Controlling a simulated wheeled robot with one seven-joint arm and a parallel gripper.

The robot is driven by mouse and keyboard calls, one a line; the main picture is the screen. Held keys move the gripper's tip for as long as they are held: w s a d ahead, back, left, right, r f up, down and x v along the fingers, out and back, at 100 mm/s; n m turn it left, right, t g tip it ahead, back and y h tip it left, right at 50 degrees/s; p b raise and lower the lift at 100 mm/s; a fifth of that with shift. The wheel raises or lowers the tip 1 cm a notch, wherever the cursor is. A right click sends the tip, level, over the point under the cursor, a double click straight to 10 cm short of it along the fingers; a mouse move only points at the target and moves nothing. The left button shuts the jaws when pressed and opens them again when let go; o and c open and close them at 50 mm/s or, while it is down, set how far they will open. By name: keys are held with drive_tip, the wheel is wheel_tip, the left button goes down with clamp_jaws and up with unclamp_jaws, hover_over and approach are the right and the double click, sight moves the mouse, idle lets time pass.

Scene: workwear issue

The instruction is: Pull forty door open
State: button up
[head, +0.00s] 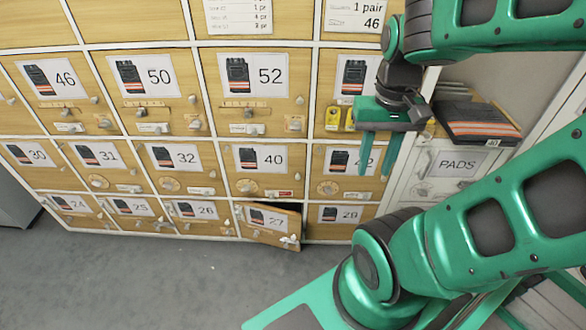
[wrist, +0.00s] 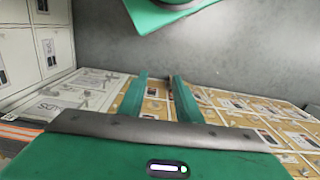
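The door numbered 40 (head: 262,160) is a light wooden locker door with a garment picture, a metal fitting (head: 246,187) low on its face and a small red-marked tag. It looks closed in the head view. My gripper (head: 378,172) is to the right of it, in front of the door numbered 42 (head: 330,165), which it partly hides. Its two green fingers point down with a gap between them, and nothing is held. The wrist view also shows the open gripper (wrist: 160,76), with the locker fronts beyond; I cannot pick out door 40 there.
Door 27 (head: 268,221), directly below door 40, stands ajar and sticks out. Door 52 (head: 252,80) above is closed. A PADS cabinet (head: 455,168) with dark items on top stands at right. The grey floor (head: 150,280) in front is clear.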

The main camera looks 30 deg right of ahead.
drive_tip(key=shift+w+a, duration=0.2)
drive_tip(key=shift+w, duration=0.1)
drive_tip(key=shift+o, duration=0.6)
drive_tip(key=t+h, duration=0.3)
drive_tip(key=t, duration=0.1)
hover_over(298, 177)
drive_tip(key=s+a, duration=0.3)
drive_tip(key=s, duration=0.1)
wheel_tip(298, 177, down, 29)
drive_tip(key=x, duration=1)
drive_tip(key=shift+w+d+f, duration=0.1)
drive_tip(key=shift+w+f, duration=0.05)
drive_tip(key=shift+f, duration=0.1)
drive_tip(key=shift+c, duration=0.4)
